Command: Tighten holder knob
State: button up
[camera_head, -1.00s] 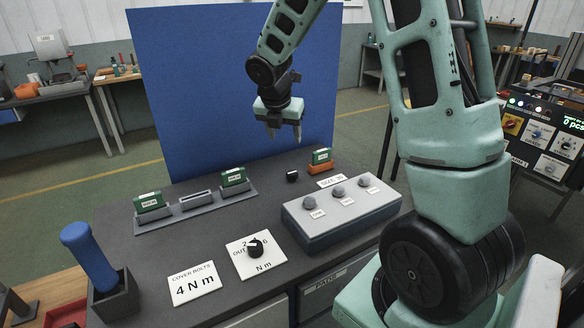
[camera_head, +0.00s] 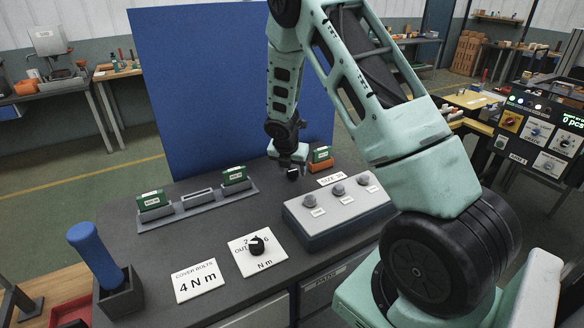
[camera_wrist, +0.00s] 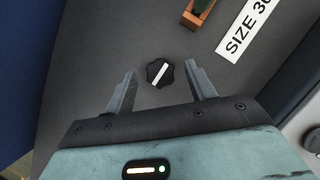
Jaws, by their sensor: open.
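A small black lobed knob (camera_wrist: 160,72) with a white bar across its top sits on the dark bench top. In the head view the knob (camera_head: 293,174) shows just under my gripper (camera_head: 290,163), near the orange holder (camera_head: 320,166) with a green part (camera_head: 322,154). In the wrist view my gripper (camera_wrist: 162,75) is open, one finger on each side of the knob, with gaps on both sides. I cannot tell whether the fingertips are down at knob height. The orange holder (camera_wrist: 198,14) is partly cut off at the top of the wrist view.
A grey box with several round buttons (camera_head: 338,215) stands right of the knob. A grey rack (camera_head: 198,200) with green parts lies left. A dial (camera_head: 257,245) on a white plate and a blue-handled tool (camera_head: 93,255) are nearer. A blue panel (camera_head: 220,90) stands behind.

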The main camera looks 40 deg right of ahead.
jog(key=shift+d+f, duration=0.1)
jog(key=shift+f, duration=0.15)
jog(key=c, duration=1)
